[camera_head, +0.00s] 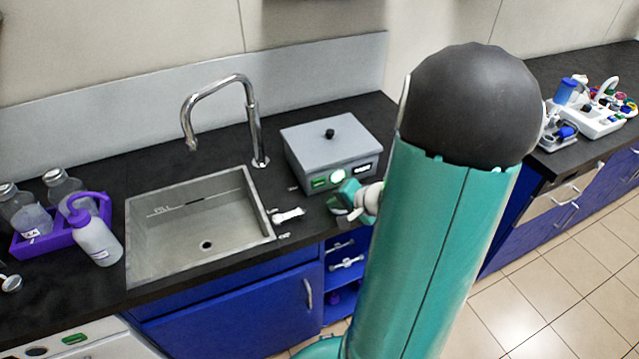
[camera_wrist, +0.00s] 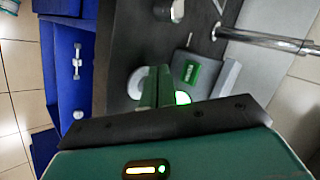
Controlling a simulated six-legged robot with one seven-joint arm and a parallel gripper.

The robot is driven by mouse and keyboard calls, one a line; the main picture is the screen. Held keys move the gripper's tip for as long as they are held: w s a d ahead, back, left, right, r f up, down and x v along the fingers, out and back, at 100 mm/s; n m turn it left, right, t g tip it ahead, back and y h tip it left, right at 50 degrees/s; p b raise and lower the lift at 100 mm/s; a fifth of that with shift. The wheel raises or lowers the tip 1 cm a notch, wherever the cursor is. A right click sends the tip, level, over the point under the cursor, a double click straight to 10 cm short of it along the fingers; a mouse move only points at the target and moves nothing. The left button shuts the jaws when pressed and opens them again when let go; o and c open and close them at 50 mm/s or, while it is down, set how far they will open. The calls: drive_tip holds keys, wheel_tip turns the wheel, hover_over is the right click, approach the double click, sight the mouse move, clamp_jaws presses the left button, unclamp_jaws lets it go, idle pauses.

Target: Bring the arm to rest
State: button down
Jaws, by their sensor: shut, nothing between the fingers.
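My arm rises large across the head view, with a teal link and a dark rounded joint. My gripper (camera_head: 346,196) is partly hidden behind that link. It is near the front edge of the counter, close to the front of a grey box device (camera_head: 332,142) with a black knob and green lit panels. In the wrist view my gripper (camera_wrist: 158,78) has its teal fingers together, with nothing seen between them. The grey device shows beyond the fingers (camera_wrist: 190,62), with a green label. I cannot tell whether the fingers touch it.
A steel sink (camera_head: 200,228) with a tall curved faucet (camera_head: 251,110) lies left of the device. A small white item (camera_head: 288,215) lies between them. A purple rack (camera_head: 45,238) with bottles is at far left. Another counter (camera_head: 590,70) holds lab items at right. Tiled floor is open.

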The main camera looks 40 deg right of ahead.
idle(0.3)
drive_tip(key=w+a+r+n+g+y, duration=0.15)
drive_tip(key=a+r+n, duration=0.3)
drive_tip(key=a, duration=0.45)
drive_tip(key=a+r+n+g+y, duration=0.1)
drive_tip(key=a+r+n+g, duration=0.15)
drive_tip(key=a+r, duration=0.45)
drive_tip(key=s+a+r+n+h, duration=0.3)
drive_tip(key=s+a+r+n, duration=0.4)
drive_tip(key=s+a, duration=0.3)
drive_tip(key=shift+a+r+h, duration=0.35)
drive_tip(key=shift+a+r, duration=0.05)
drive_tip(key=shift+r, duration=0.45)
